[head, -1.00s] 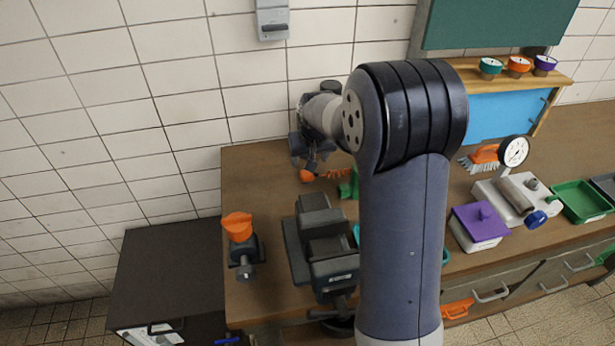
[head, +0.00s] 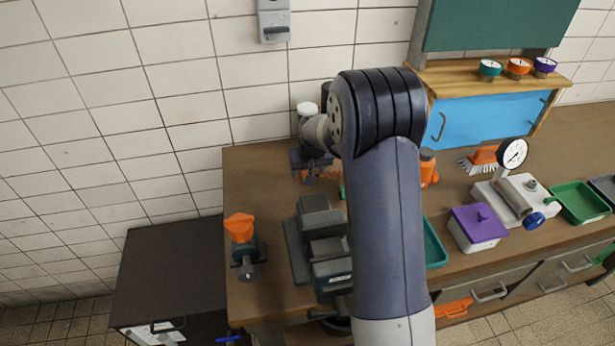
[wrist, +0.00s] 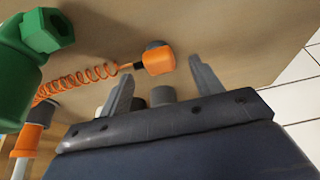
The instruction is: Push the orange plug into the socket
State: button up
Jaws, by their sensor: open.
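The orange plug (wrist: 158,61), with a dark grey end, lies on the bench top in the wrist view. An orange coiled cable (wrist: 75,80) runs from it to the left. My gripper (wrist: 160,72) is open; its two fingers stand on either side of the plug's position in the picture. Whether they reach down to it I cannot tell. In the head view my gripper (head: 314,172) is low over the back left of the bench, largely hiding the plug. No socket is clearly identifiable; a grey box (head: 273,20) hangs on the wall above.
A green hexagonal-ended part (wrist: 45,30) is close at left in the wrist view. A grey vise (head: 322,240) and an orange-topped valve (head: 241,240) stand on the near bench. A purple-lidded box (head: 480,225) and a green tray (head: 580,200) are to the right.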

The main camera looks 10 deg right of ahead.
jog(key=shift+p+x, duration=0.55)
jog(key=shift+x, duration=1.5)
jog(key=c, duration=1)
jog(key=shift+r, duration=0.1)
notch_tip(320, 180, up, 10)
jog(key=b, duration=0.2)
